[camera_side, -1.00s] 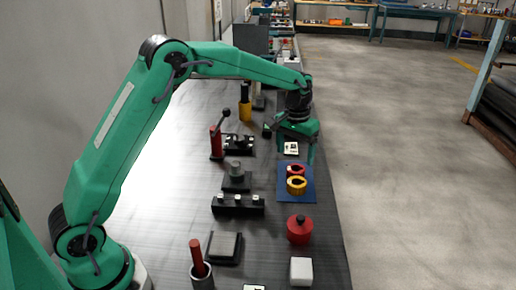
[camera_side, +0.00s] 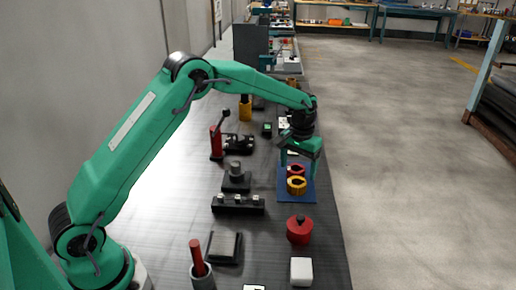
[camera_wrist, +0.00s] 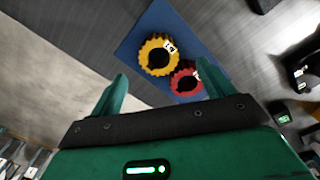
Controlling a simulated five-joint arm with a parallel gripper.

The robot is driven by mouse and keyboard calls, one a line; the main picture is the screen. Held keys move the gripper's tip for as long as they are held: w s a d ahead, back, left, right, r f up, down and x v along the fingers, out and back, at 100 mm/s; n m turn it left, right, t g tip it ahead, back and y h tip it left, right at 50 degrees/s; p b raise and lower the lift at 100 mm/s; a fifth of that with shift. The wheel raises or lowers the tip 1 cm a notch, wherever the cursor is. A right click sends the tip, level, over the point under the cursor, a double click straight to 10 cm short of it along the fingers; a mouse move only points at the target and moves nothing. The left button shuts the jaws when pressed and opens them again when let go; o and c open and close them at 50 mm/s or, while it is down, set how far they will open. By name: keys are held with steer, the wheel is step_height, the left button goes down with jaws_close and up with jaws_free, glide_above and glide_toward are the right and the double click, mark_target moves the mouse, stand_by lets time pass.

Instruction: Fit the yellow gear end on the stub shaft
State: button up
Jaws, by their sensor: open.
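The yellow gear end (camera_side: 296,186) lies on a blue mat (camera_side: 284,196), with a red gear (camera_side: 295,170) just behind it. In the wrist view the yellow gear (camera_wrist: 147,57) shows its toothed rim, dark centre hole and a white tag. The red gear (camera_wrist: 184,84) touches or nearly touches it there. My gripper (camera_side: 299,162) is open and empty above the far part of the mat, near the red gear. A grey stub shaft (camera_side: 235,168) stands upright on a dark square base, left of the mat, with nothing on it.
A black rack with several pale pegs (camera_side: 238,204) stands before the shaft. A red lever press (camera_side: 216,140) stands behind it. A red lidded pot (camera_side: 300,230) and a white block (camera_side: 301,271) are in front of the mat. A red-handled tool in a cup (camera_side: 200,268) is at front left.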

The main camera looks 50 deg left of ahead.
mark_target(297, 178)
steer(key=shift+f, duration=0.1)
steer(key=shift+s+d+f, duration=0.1)
steer(key=shift+s+f, duration=0.05)
steer(key=shift+f, duration=2.4)
steer(key=shift+r, duration=0.1)
steer(key=c, duration=1.3)
steer(key=shift+r, duration=0.1)
